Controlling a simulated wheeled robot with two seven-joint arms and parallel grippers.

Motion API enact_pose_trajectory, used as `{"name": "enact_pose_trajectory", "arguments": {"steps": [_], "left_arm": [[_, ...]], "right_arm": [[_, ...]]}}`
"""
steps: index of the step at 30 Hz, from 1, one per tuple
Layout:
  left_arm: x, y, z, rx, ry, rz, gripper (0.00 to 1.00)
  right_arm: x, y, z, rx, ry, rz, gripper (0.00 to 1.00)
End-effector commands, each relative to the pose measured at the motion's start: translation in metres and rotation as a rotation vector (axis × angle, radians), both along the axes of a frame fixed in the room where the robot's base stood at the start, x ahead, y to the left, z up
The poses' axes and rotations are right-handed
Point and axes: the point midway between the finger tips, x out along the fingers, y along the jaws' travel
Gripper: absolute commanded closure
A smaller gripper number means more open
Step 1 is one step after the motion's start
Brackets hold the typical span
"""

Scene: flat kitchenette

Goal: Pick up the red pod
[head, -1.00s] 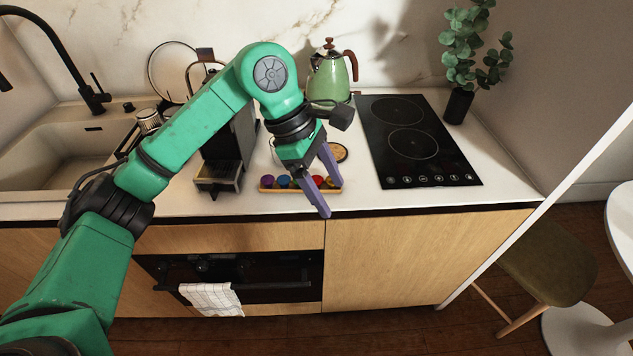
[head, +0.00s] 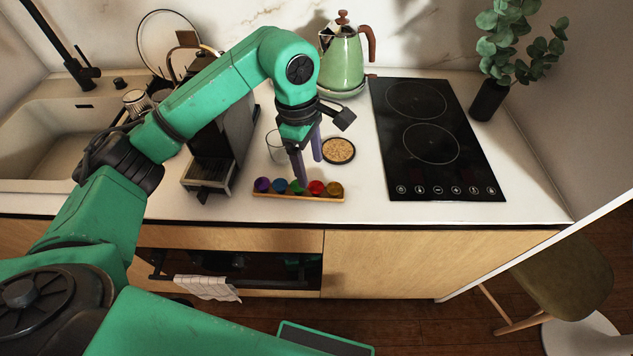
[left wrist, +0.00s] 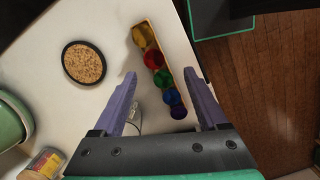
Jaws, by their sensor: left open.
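The red pod (head: 316,187) sits in a wooden tray (head: 290,197) near the counter's front edge, between the green pod (head: 297,186) and the yellow pod (head: 335,188). In the left wrist view the red pod (left wrist: 153,59) lies ahead of the fingertips, between the yellow and green pods. My left gripper (head: 311,170) is open and empty, pointing down above and just behind the tray. In the left wrist view its two fingers (left wrist: 161,80) stand apart on either side of the pod row. My right gripper does not show.
A cork coaster (head: 339,150) and a clear glass (head: 276,146) stand behind the tray. A coffee machine (head: 220,150) is to the left, a green kettle (head: 343,62) behind, and a black cooktop (head: 430,140) to the right. The counter right of the tray is clear.

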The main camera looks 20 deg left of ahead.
Motion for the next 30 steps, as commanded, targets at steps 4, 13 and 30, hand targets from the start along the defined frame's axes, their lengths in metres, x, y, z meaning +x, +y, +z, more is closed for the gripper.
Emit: {"name": "enact_pose_trajectory", "arguments": {"steps": [4, 13, 30], "left_arm": [[0.000, -0.003, -0.020, -0.001, 0.002, 0.000, 0.24], [0.003, -0.009, -0.069, -0.002, 0.002, 0.000, 0.24], [0.004, -0.009, -0.076, -0.001, -0.002, 0.000, 1.00]], "right_arm": [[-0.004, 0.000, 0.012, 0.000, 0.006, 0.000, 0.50], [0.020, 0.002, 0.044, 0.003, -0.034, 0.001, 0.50], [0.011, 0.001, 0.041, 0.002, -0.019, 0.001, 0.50]]}}
